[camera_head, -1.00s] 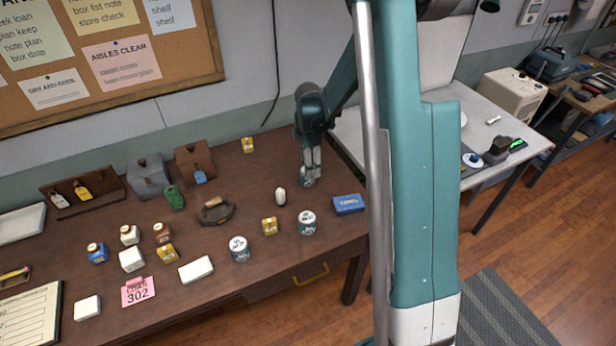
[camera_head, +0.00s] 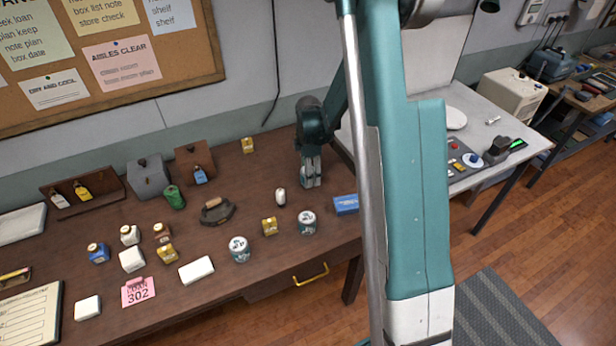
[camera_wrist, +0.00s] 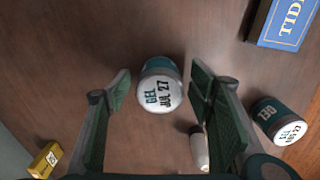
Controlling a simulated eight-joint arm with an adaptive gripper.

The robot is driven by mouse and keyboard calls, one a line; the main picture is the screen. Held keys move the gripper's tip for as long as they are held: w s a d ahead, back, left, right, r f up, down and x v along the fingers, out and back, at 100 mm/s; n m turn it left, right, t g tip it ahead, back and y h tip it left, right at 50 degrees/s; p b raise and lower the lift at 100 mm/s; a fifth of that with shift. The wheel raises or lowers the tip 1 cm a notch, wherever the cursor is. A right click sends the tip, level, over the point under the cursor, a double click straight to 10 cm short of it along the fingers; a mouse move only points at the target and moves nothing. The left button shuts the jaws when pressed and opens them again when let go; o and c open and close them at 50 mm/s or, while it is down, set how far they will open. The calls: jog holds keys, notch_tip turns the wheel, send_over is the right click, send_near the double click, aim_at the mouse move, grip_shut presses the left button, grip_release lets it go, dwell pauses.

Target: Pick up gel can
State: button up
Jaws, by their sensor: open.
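A gel can (camera_wrist: 160,86) with a teal side and a white lid reading "GEL JUL 27" stands on the brown table, framed between my fingers in the wrist view. My gripper (camera_head: 311,182) is open and points down over it, with a visible gap on both sides of the can. In the head view my gripper mostly hides this can. A second gel can (camera_wrist: 280,122) stands to the right in the wrist view, outside the fingers; it also shows in the head view (camera_head: 307,223). A similar teal can (camera_head: 239,249) stands further left.
A blue box (camera_head: 345,204) lies right of the second can. A white bottle (camera_head: 281,198) stands close by, partly behind my right finger in the wrist view. Small yellow boxes (camera_head: 269,226) (camera_head: 248,145) are nearby. Several other items crowd the table's left side.

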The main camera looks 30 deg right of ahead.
jog(key=shift+f, duration=0.95)
jog(key=c, duration=1.1)
